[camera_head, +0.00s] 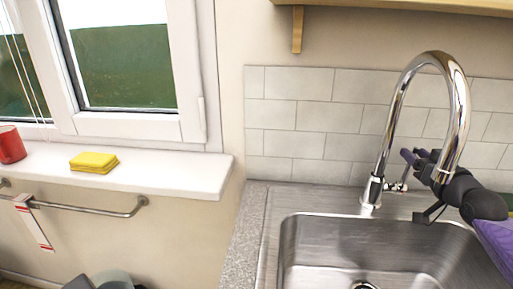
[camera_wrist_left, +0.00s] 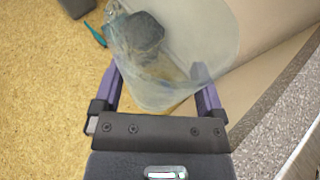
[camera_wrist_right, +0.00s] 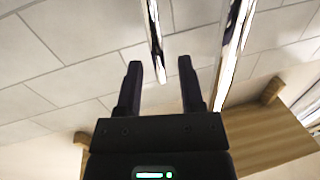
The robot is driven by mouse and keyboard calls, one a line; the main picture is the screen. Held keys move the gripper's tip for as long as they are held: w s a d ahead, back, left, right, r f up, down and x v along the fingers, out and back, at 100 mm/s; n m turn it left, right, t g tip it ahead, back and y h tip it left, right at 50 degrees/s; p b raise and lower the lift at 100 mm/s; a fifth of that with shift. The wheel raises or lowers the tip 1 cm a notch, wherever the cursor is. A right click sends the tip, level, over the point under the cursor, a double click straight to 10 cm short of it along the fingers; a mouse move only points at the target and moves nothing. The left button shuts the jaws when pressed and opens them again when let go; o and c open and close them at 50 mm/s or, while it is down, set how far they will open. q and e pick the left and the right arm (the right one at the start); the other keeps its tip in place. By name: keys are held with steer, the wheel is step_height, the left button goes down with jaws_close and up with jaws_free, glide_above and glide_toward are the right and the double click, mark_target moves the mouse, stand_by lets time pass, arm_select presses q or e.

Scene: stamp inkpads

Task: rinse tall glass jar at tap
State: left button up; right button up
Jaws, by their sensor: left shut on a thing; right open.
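The tall glass jar (camera_wrist_left: 185,30) is see-through and sits between the fingers of my left gripper (camera_wrist_left: 157,76), which is shut on it. A dark shape shows through its glass. The chrome tap (camera_head: 463,115) arches over the steel sink (camera_head: 300,250). My right gripper (camera_head: 404,168) is open behind the spout, close to the small lever (camera_head: 397,187) at the tap's base. In the right wrist view its fingers (camera_wrist_right: 160,72) are apart, with shiny metal just beyond them; contact cannot be told. No running water shows.
A granite counter edge (camera_head: 247,230) borders the sink. A yellow sponge stack (camera_head: 94,162) and a red mug (camera_head: 11,145) are on the windowsill (camera_head: 180,170). A metal rail (camera_head: 90,209) runs below the sill. A wooden shelf (camera_head: 400,6) hangs above the tap.

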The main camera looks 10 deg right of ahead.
arm_select(q)
steer(key=shift+f, duration=0.45)
arm_select(e)
steer(key=shift+w+d, duration=0.1)
steer(key=shift+w, duration=0.55)
steer(key=shift+r, duration=0.1)
jaws_close()
stand_by(0.5)
arm_select(q)
steer(key=f+b, duration=0.1)
steer(key=s+f+b, duration=0.1)
steer(key=f, duration=0.1)
steer(key=f+b, duration=0.1)
steer(key=b, duration=0.1)
steer(key=shift+s+a+f, duration=0.15)
steer(key=shift+a, duration=0.1)
arm_select(e)
steer(key=shift+s+f+t, duration=0.4)
steer(key=shift+t, duration=0.1)
arm_select(q)
steer(key=shift+s+f, duration=0.15)
steer(key=shift+f, duration=0.05)
arm_select(e)
steer(key=shift+s+a+r, duration=0.15)
steer(key=shift+a, duration=0.05)
arm_select(q)
steer(key=shift+r, duration=0.15)
arm_select(e)
steer(key=shift+r, duration=0.15)
